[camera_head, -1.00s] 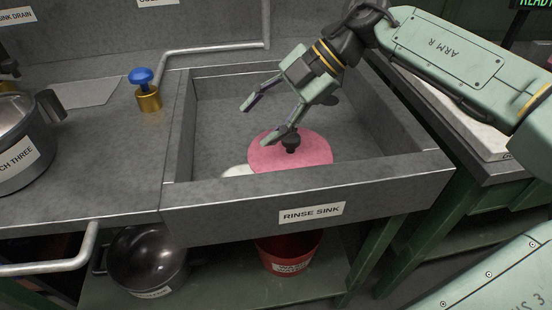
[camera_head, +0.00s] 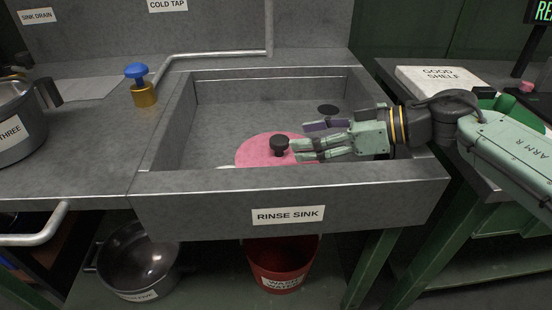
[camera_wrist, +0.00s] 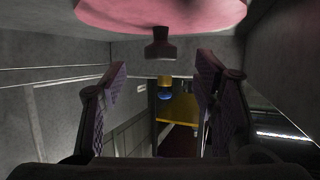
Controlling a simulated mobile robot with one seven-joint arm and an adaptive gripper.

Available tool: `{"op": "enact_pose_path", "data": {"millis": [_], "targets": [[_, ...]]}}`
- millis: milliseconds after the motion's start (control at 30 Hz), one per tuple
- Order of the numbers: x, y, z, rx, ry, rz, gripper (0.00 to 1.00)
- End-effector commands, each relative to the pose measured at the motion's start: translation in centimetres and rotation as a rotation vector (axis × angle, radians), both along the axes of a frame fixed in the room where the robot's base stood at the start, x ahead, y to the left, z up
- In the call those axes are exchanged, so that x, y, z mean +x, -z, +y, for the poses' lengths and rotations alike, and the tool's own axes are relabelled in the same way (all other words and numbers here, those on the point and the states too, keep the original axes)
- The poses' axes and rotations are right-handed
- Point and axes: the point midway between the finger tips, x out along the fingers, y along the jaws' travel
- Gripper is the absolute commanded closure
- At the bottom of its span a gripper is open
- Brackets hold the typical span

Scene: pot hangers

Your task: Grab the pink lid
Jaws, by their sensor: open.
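The pink lid (camera_head: 262,155) is a round pink disc with a dark knob (camera_head: 279,145) on top. It lies in the rinse sink, near the front wall, which hides its near edge. My gripper (camera_head: 300,141) reaches in from the right, roughly level, with its fingers pointing left at the knob. The fingers are apart and empty, with the knob just beyond or at their tips. In the wrist view the lid (camera_wrist: 165,12) shows at the top, its knob (camera_wrist: 160,46) hanging into view between and ahead of the two open fingers (camera_wrist: 160,85).
The sink's front wall (camera_head: 180,200) stands close below my gripper. A brass tap with a blue knob (camera_head: 137,71) and a pot (camera_head: 15,125) stand on the left counter. A red bucket (camera_head: 280,265) is below.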

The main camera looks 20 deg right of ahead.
Motion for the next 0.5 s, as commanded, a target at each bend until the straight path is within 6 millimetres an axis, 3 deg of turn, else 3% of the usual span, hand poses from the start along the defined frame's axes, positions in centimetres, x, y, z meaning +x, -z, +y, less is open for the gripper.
{"op": "enact_pose_path", "data": {"millis": [500], "targets": [[3.7, 2.4, 4.8, -0.003, -0.006, -0.001, 0.45]]}}
